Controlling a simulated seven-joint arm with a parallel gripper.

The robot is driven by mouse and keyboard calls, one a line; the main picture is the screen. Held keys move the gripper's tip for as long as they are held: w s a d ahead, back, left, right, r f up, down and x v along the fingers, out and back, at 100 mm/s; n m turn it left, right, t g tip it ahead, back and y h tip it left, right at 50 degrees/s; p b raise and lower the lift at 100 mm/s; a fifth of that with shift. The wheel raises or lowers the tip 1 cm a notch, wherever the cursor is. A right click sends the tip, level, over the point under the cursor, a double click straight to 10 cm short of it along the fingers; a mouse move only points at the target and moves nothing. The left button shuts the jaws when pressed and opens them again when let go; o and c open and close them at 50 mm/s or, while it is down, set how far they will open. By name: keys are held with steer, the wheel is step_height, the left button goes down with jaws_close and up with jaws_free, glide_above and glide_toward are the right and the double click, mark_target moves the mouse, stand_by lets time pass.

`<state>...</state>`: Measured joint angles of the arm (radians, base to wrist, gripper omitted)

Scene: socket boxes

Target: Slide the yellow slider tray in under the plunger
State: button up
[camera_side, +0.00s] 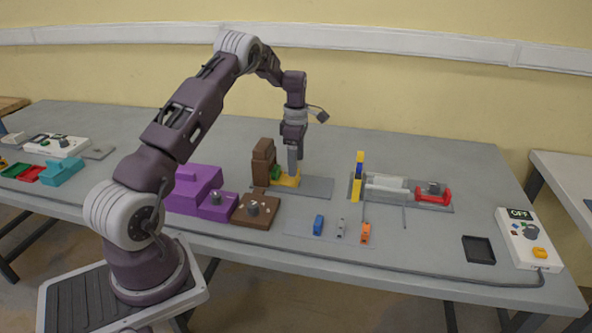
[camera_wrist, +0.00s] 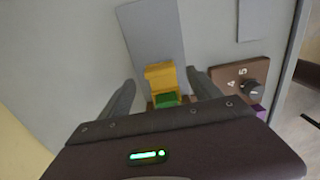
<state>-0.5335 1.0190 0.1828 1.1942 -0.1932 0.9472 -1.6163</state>
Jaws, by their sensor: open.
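The yellow slider tray (camera_side: 289,181) sits on a grey base plate (camera_side: 318,187), beside the brown plunger stand (camera_side: 263,158). A green block (camera_side: 276,172) is at the tray's end nearest the stand. In the wrist view the yellow tray (camera_wrist: 160,72) and the green block (camera_wrist: 167,99) lie between the fingers. My gripper (camera_side: 295,172) is low over the tray and points down. In the wrist view my gripper (camera_wrist: 160,77) is open, with one finger on each side of the tray. I cannot tell whether a finger touches it. The plunger itself is hidden.
A purple stepped box (camera_side: 195,190) and a brown dial box (camera_side: 257,208) stand left and in front. Small blue, grey and orange blocks (camera_side: 365,233) lie in front. A fixture with a red handle (camera_side: 433,196) is at right, with an OFF control box (camera_side: 528,238) beyond.

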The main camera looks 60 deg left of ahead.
mark_target(285, 176)
step_height(285, 176, down, 4)
steer(key=shift+r, duration=0.1)
steer(key=shift+c, duration=0.2)
jaws_close()
steer(key=shift+a, duration=0.1)
